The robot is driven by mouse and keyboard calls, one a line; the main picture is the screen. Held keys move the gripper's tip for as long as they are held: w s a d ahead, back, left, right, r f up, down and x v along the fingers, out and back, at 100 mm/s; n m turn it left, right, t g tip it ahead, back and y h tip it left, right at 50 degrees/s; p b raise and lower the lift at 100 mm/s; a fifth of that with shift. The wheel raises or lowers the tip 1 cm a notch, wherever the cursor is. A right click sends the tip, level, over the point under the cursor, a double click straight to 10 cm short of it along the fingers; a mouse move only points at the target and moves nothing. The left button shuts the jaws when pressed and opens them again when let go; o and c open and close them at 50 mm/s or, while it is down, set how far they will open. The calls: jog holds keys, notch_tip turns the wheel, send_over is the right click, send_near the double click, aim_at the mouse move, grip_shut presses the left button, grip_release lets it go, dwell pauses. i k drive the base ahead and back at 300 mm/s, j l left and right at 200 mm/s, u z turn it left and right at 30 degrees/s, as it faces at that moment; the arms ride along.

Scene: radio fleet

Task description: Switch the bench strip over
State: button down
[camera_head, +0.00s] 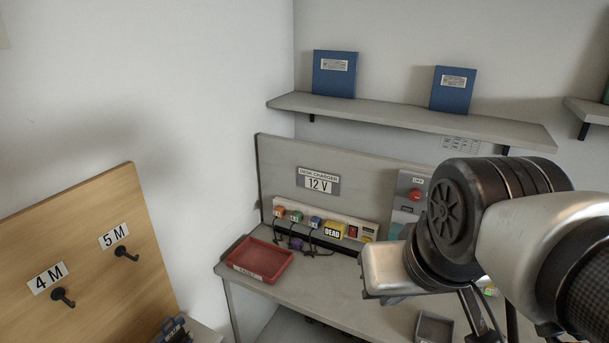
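The bench strip (347,219) is a long pale power strip at the back of the grey bench. Orange, green and blue plugs with dark leads sit along its left part. A sign above reads DESK CHARGER 12 V (318,183). My arm fills the right side and hides part of the bench. My gripper's fingertips do not show.
A red tray (259,260) lies at the bench's left front, and a small grey tray (434,328) near its front edge. A grey panel with a red button (415,195) stands right of the strip. A shelf (400,114) with blue binders hangs above. A wooden hook board (95,255) is left.

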aim_at(353, 230)
jog(key=i+j+z, duration=0.45)
jog(key=z, duration=0.2)
jog(key=i+j+z, duration=0.15)
jog(key=j+z, duration=0.2)
jog(key=j, duration=0.1)
